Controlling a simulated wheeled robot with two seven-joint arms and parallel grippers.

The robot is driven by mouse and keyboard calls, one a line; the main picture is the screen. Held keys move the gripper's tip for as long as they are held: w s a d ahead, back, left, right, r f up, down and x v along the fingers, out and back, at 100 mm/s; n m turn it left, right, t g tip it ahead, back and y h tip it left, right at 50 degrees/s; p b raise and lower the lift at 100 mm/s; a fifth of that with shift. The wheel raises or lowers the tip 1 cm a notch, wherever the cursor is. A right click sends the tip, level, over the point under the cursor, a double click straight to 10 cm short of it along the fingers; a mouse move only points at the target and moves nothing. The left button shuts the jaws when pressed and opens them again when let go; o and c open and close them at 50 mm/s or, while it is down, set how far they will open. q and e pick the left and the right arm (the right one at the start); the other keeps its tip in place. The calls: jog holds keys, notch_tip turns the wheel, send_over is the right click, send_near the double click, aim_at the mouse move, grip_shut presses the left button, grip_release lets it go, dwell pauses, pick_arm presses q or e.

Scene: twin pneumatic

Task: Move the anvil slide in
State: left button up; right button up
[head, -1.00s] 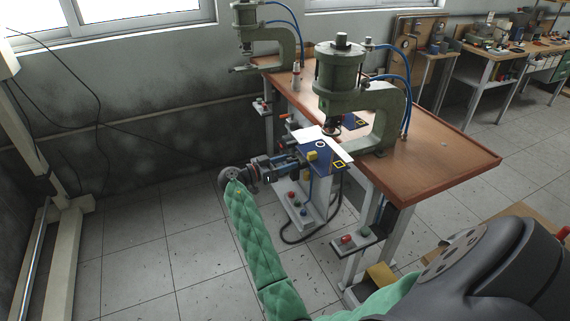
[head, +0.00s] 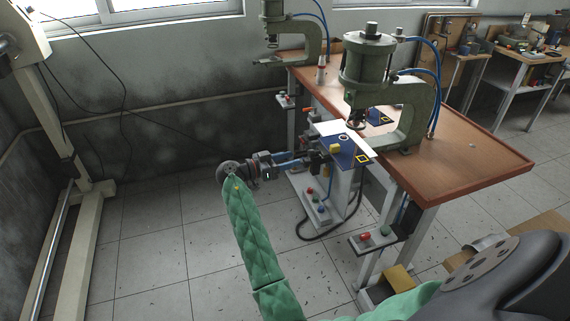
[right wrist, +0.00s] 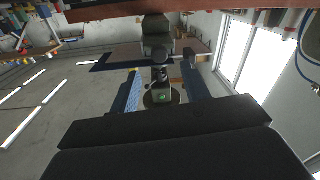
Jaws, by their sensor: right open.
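The near green press (head: 370,62) stands on the brown workbench (head: 465,155). In front of its ram, a blue plate (head: 350,160), which looks like the anvil slide, sticks out past the bench's front edge. My right gripper (head: 313,158), on the green-sleeved arm, is open just left of the yellow block; contact cannot be told. In the right wrist view my right gripper (right wrist: 161,88) shows its two blue-padded fingers spread apart. My left gripper is out of view.
A second green press (head: 292,35) stands at the bench's far end. Button boxes (head: 371,239) and a dark cable hang below the front edge. A yellow block (head: 397,279) sits low by the bench leg.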

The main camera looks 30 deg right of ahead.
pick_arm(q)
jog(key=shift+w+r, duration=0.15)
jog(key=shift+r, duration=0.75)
pick_arm(e)
jog(key=shift+a, duration=0.5)
